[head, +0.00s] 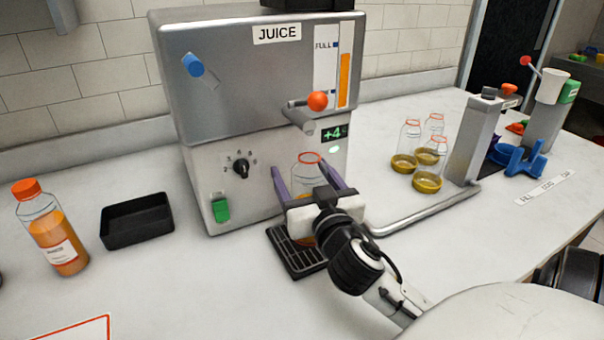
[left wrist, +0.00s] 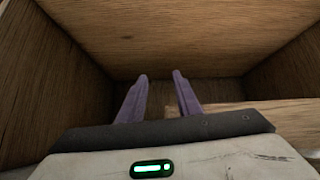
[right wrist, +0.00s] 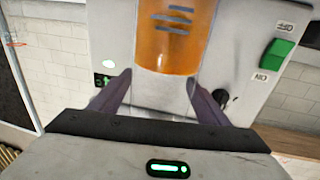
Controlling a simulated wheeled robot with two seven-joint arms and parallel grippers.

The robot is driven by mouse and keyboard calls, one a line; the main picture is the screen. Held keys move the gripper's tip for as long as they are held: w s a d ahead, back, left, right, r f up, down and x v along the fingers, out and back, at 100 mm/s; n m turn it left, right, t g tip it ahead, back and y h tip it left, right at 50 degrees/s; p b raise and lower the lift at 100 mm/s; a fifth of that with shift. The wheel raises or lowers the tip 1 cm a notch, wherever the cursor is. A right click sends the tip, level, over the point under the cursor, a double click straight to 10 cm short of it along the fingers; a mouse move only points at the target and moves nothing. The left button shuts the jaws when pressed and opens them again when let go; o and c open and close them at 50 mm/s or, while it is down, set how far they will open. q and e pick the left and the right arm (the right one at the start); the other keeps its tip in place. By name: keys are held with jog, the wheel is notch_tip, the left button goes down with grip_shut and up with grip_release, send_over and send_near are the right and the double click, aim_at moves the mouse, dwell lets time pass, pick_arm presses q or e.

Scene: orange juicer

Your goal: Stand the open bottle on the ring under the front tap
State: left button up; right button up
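An uncapped clear bottle (head: 308,166) with a red rim is upright under the front tap (head: 303,118), low orange juice showing in it. My right gripper (head: 308,180) has its fingers on both sides of the bottle and looks shut on it. In the right wrist view the bottle (right wrist: 168,45) is between the fingers (right wrist: 160,75), orange filling the part at the top of the picture. A black slotted drip tray (head: 285,250) lies below. The ring is hidden, so I cannot tell whether the bottle rests on it. My left gripper (left wrist: 160,76) is open and empty.
The steel juice machine (head: 235,110) stands behind. Left are a capped orange bottle (head: 55,235) and a black bin (head: 138,220). Right are clear bottles (head: 409,136) on golden bases (head: 427,183) and a metal rail (head: 430,213). My left gripper faces wooden walls (left wrist: 200,40).

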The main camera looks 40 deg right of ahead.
aim_at(310, 190)
pick_arm(q)
jog(key=shift+r, duration=0.1)
pick_arm(e)
jog(key=shift+r, duration=0.1)
jog(key=v, duration=0.5)
jog(key=shift+f+b, duration=0.2)
jog(key=shift+b, duration=0.2)
pick_arm(q)
jog(key=p, duration=0.2)
jog(key=a+r+p, duration=0.1)
jog(key=p, duration=0.1)
jog(key=shift+s+r, duration=0.15)
jog(key=shift+r, duration=0.15)
pick_arm(e)
jog(key=v, duration=0.7)
jog(key=shift+r, duration=0.25)
